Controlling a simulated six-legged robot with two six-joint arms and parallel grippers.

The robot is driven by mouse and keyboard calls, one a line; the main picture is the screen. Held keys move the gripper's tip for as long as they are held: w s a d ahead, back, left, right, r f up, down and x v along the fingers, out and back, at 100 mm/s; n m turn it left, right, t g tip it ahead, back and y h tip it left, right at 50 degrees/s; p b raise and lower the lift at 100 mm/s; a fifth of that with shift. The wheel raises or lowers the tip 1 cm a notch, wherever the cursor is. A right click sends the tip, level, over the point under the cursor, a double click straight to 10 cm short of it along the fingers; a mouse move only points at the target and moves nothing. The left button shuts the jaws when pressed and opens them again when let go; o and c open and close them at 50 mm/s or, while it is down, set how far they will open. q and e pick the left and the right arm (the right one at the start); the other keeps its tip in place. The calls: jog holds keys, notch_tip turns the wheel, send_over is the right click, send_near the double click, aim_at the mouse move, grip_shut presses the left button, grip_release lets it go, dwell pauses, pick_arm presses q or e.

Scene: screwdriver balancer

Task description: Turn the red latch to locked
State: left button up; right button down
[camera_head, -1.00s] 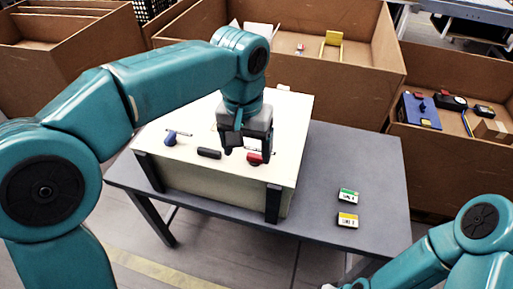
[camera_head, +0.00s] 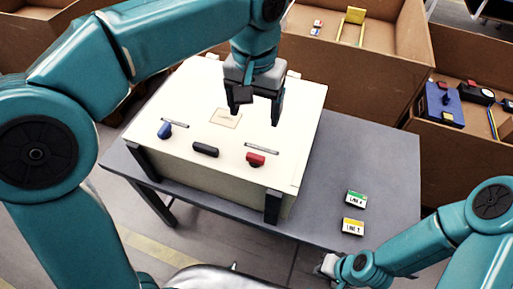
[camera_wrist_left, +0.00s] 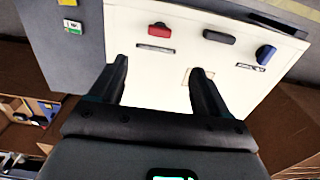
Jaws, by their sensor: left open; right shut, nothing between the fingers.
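The red latch (camera_head: 256,159) sits near the front right of the cream box top (camera_head: 180,100), below a thin labelled slot. It also shows in the left wrist view (camera_wrist_left: 159,31), lying roughly crosswise. A black handle (camera_head: 205,150) and a blue latch (camera_head: 164,130) are to its left. My left gripper (camera_head: 256,108) is open and empty above the box, behind the red latch and apart from it. In the left wrist view its two fingers (camera_wrist_left: 160,75) are spread with only the box top between them. My right gripper (camera_head: 328,266) is at the lower right, partly hidden by its arm.
The box stands on a grey table (camera_head: 375,170). A green-marked block (camera_head: 356,198) and a yellow-marked block (camera_head: 353,227) lie on the table to the right. Cardboard bins (camera_head: 390,60) stand behind. The table between box and blocks is clear.

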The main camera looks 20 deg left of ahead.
aim_at(255, 156)
pick_arm(q)
notch_tip(255, 156, down, 15)
jog(key=shift+f+b, duration=0.15)
jog(key=shift+b, duration=0.25)
jog(key=shift+s+d, duration=0.1)
jog(key=shift+s, duration=0.1)
jog(key=shift+w, duration=0.15)
jog(key=c, duration=1.1)
jog(key=shift+o, duration=0.2)
